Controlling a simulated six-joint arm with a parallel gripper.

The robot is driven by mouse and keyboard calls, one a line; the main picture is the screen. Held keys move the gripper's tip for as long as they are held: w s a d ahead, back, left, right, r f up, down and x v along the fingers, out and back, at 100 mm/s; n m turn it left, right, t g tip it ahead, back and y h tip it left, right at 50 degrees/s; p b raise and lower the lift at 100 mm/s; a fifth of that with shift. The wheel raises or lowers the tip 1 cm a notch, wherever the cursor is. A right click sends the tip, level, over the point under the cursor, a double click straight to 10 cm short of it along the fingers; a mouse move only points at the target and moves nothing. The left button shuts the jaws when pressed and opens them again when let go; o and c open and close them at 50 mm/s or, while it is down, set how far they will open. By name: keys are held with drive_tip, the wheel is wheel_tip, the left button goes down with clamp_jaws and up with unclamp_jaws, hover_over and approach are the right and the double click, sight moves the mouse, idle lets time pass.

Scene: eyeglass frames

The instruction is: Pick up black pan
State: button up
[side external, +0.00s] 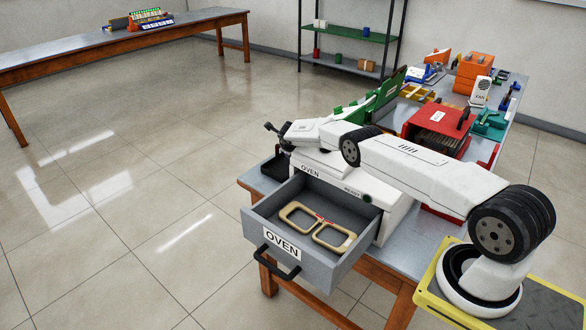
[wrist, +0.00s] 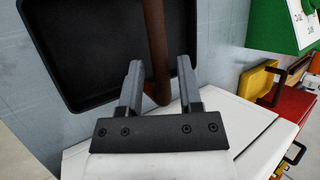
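The black pan (wrist: 105,45) fills the upper left of the wrist view: a square dark tray with a raised rim and a brown handle (wrist: 157,45). In the side view, a dark corner of the pan (side external: 273,168) shows on the table beside the white oven, mostly hidden by my arm and the oven. My gripper (wrist: 159,75) is open. The handle lies between its two fingers, with visible gaps on both sides. My gripper (side external: 274,133) is above the pan in the side view; contact cannot be told there.
The white oven (side external: 395,212) has its grey drawer (side external: 262,220) pulled out, with tan eyeglass frames (side external: 318,226) inside. A green rack (side external: 380,98) and red box (side external: 437,122) stand behind on the table. Floor left of the table is clear.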

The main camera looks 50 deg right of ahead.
clamp_jaws()
idle(1.1)
drive_tip(key=shift+w, duration=0.1)
